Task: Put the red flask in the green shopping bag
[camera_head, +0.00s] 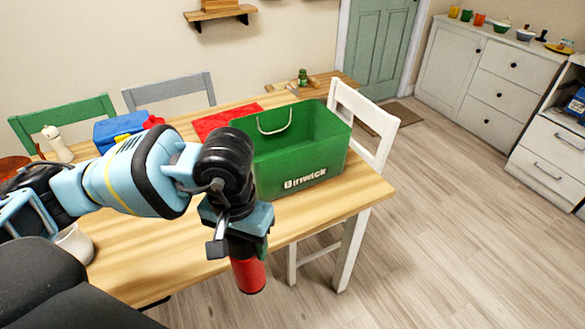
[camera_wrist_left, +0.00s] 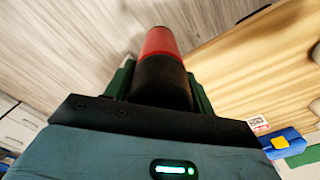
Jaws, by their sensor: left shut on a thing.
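The red flask (camera_head: 249,275) hangs below my left gripper (camera_head: 238,245) in the head view, in front of the table's near edge. My left gripper is shut on it. In the left wrist view the flask (camera_wrist_left: 161,48) shows a red part and a black part, the black part between the green fingers (camera_wrist_left: 160,88). The green shopping bag (camera_head: 300,150) stands open on the table, behind and to the right of the gripper. It has a pale handle and white lettering. My right gripper is not in view.
The wooden table (camera_head: 340,195) has bare room around the bag's front. A red mat (camera_head: 222,120), a blue box (camera_head: 120,130) and a white shaker (camera_head: 57,144) lie farther left. A white chair (camera_head: 362,125) stands right behind the bag. Open floor is at right.

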